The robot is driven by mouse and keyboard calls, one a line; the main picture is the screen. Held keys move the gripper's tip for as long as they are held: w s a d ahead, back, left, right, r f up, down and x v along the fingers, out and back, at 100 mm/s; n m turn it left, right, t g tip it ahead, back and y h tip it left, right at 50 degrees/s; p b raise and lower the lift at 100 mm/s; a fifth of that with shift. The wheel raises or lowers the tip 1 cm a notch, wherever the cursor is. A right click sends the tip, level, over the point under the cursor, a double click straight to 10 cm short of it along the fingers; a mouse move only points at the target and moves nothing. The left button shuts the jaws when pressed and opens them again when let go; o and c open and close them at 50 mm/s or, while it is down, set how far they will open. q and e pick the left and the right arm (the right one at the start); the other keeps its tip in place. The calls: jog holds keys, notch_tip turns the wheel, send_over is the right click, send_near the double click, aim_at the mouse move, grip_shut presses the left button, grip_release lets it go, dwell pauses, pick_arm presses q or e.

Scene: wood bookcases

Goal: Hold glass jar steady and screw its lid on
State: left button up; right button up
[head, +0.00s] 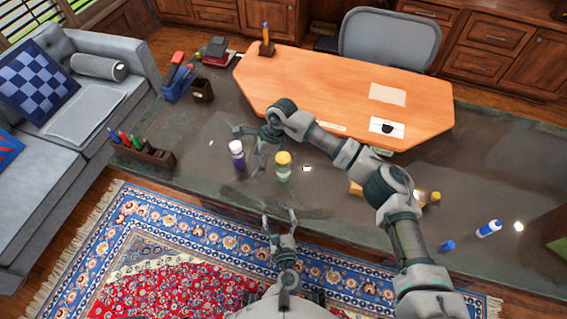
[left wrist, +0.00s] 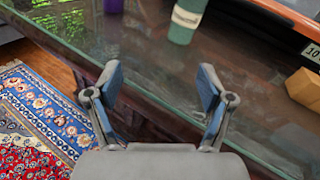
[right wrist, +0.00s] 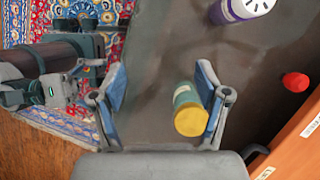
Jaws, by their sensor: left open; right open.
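A greenish jar (head: 283,172) with a yellow lid (head: 283,157) on top stands upright on the dark glass tabletop. I cannot tell how tightly the lid sits. My right gripper (head: 257,143) is open above and behind the jar. In the right wrist view the yellow lid (right wrist: 191,121) shows between the open fingers, closer to the right one, with no clear contact. My left gripper (head: 280,222) is open and empty, in front of the table edge and below the jar in the picture. The left wrist view shows the jar's lower body (left wrist: 186,20) beyond the fingers; its top is out of frame.
A purple bottle (head: 238,158) with a white cap stands just left of the jar. A red round object (right wrist: 296,82) lies nearby. A marker rack (head: 143,152) is at the left, and a blue-white bottle (head: 489,229) lies at the right. The orange desk panel (head: 320,90) is behind.

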aim_at(284, 174)
pick_arm(q)
jog(key=d+r+m, duration=0.1)
jog(key=w+d+r+m+t+h, duration=0.1)
jog(key=d+m, duration=0.1)
pick_arm(e)
jog(key=w+d+r+h, duration=0.1)
jog(key=d, duration=0.1)
jog(key=w+d+r+h, duration=0.1)
jog(key=w+d, duration=0.1)
jog(key=w+d+r+t+h, duration=0.1)
jog(key=d, duration=0.2)
jog(key=shift+w+r+h, duration=0.1)
jog(key=shift+w+h, duration=0.1)
jog(key=shift+h, duration=0.2)
pick_arm(q)
jog(key=shift+a, duration=0.1)
pick_arm(e)
jog(key=shift+w+d+r, duration=0.15)
jog(key=shift+w+r, duration=0.05)
pick_arm(q)
jog(key=shift+a, duration=0.1)
